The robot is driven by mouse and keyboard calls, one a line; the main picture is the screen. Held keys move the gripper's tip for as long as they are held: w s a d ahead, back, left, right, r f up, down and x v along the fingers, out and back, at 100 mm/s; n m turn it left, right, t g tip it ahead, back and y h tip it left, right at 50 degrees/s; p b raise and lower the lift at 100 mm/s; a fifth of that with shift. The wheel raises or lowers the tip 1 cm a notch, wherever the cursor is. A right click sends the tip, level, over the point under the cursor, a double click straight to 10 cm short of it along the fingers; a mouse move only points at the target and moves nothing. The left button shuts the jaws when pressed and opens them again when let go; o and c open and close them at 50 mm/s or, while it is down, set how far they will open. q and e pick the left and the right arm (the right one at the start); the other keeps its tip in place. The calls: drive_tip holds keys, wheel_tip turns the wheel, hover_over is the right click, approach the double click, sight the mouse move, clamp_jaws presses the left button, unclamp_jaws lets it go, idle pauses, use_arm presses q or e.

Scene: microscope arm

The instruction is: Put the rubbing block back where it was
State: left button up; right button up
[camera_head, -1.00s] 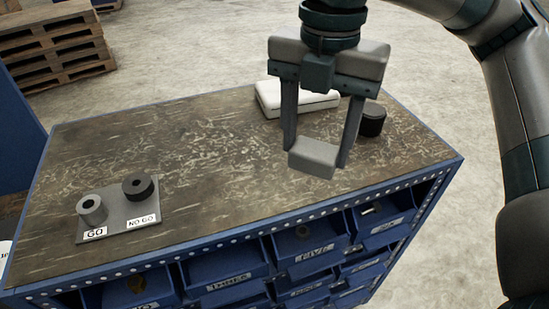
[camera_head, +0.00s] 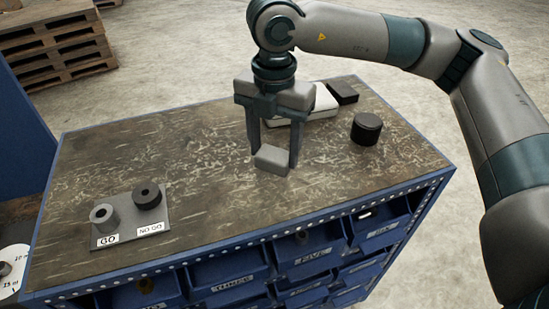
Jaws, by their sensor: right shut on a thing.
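The rubbing block, taken to be the small light grey block (camera_head: 271,160), is between the fingers of my right gripper (camera_head: 273,158). The gripper points down and is shut on it. The block is low at the worn top of the blue bench (camera_head: 200,165), right of its middle; I cannot tell whether it touches the surface. My left gripper is not in view.
A white case (camera_head: 322,101) lies behind the gripper, with a black block (camera_head: 342,92) beside it. A black cylinder (camera_head: 366,128) stands to the right. A GO / NO GO gauge plate (camera_head: 130,220) is at front left. Blue bins (camera_head: 235,277) fill the bench front.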

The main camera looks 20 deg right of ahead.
sight(275, 154)
drive_tip(key=shift+f+p, duration=0.5)
wheel_tip(275, 154, down, 2)
drive_tip(key=shift+s+f+p, duration=0.1)
drive_tip(key=shift+p, duration=0.45)
drive_tip(key=shift+f, duration=0.4)
drive_tip(key=shift+f+b, duration=0.2)
drive_tip(key=shift+b, duration=0.1)
drive_tip(key=o, duration=1)
